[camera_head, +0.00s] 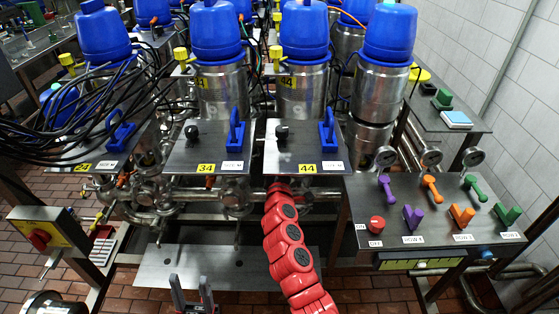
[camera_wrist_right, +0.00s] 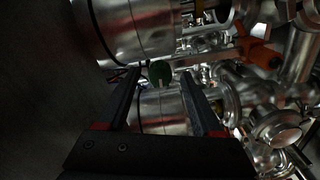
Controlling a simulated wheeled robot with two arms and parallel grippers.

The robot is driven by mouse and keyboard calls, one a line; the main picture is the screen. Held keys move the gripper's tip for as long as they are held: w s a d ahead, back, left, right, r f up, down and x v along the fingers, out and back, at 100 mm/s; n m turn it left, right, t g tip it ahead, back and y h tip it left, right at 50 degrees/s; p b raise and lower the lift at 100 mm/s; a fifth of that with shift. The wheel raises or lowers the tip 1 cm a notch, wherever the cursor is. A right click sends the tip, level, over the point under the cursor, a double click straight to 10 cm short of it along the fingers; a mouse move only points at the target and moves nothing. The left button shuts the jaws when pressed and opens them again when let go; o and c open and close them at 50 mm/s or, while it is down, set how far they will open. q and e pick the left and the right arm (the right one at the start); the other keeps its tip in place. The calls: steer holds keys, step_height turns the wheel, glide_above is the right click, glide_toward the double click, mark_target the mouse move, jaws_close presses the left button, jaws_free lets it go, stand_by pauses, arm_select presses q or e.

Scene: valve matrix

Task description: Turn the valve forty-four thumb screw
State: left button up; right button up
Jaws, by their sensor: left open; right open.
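The valve forty-four station is a grey plate (camera_head: 289,154) with a yellow "44" label (camera_head: 307,168), a black knob (camera_head: 282,132) and a blue handle (camera_head: 327,132). My red right arm reaches up under the front edge of this plate, and its gripper is hidden in the head view. In the right wrist view my right gripper (camera_wrist_right: 160,78) is open. A small dark green round knob (camera_wrist_right: 160,70) shows between its fingertips; I cannot tell whether it is the thumb screw or whether they touch it. My left gripper (camera_head: 191,285) is open and empty at the bottom.
Steel pipes (camera_head: 235,198) run below the plates. Station 34 (camera_head: 206,168) stands to the left. A panel with purple, orange and green handles (camera_head: 430,200) stands to the right. In the right wrist view, an orange-red handle (camera_wrist_right: 258,52) and steel cylinders crowd the gripper.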

steer(key=s+b, duration=0.3)
steer(key=s, duration=1.4)
steer(key=shift+s, duration=0.15)
